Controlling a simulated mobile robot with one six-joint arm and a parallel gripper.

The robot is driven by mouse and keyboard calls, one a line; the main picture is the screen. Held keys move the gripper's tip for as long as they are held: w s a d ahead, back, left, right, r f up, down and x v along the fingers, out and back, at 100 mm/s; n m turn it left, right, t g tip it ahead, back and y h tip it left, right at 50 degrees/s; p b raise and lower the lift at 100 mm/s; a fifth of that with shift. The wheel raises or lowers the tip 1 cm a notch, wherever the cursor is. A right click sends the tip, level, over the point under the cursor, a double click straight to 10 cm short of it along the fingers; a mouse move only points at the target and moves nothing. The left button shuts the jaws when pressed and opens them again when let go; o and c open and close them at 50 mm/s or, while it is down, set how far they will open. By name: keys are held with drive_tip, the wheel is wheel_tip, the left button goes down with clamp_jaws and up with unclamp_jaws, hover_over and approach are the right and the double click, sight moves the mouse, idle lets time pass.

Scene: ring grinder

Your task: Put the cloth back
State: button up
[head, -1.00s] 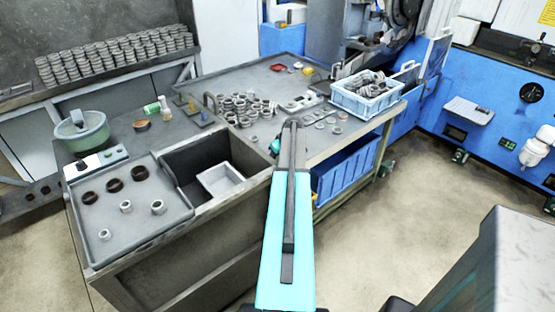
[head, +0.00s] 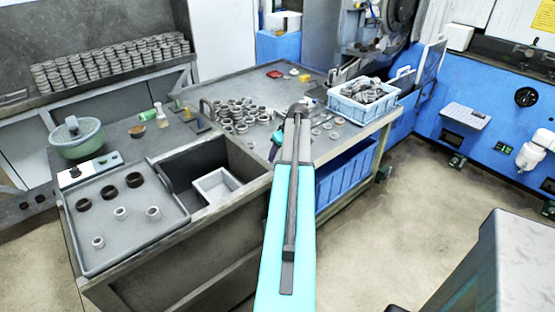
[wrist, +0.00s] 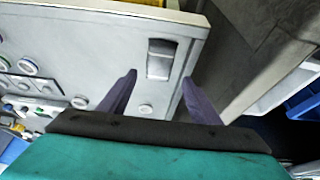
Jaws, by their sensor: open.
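I cannot make out a cloth in either view. My gripper (wrist: 159,76) is open and empty in the wrist view, with two dark fingers apart. Behind and between the fingers is a light grey panel (wrist: 65,45) with buttons, dials and a dark recessed latch. In the head view my arm reaches forward over the bench's right part. My gripper is mostly hidden behind the arm there, with only a bit of teal showing beside it.
The bench carries a tray (head: 110,245) with several rings, a sunken bin (head: 178,160), a green bowl (head: 76,150) and clustered metal rings (head: 238,112). A light blue crate (head: 362,110) of parts stands on the right. Open floor (head: 405,215) lies to the right.

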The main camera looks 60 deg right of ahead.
drive_tip(key=shift+v, duration=1.4)
